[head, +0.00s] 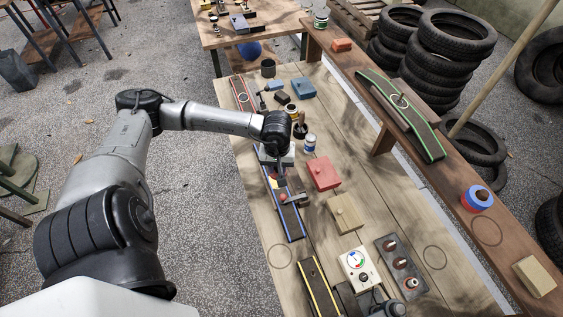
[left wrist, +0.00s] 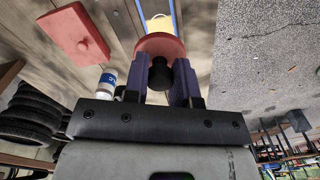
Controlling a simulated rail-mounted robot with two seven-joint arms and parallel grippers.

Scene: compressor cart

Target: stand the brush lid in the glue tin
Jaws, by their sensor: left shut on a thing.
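My left gripper (head: 279,173) is over the blue-edged strip on the bench. In the left wrist view its two purple fingers (left wrist: 162,82) are shut on a black knob on a broad red disc, which looks like the brush lid (left wrist: 160,46). In the head view the lid is mostly hidden by the gripper.
A red block (head: 323,172) and a small blue-and-white can (head: 309,143) stand right of the gripper. A tan block (head: 345,213), a gauge box (head: 358,268) and a dark switch panel (head: 402,266) are nearer. The raised shelf (head: 450,188) runs along the right.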

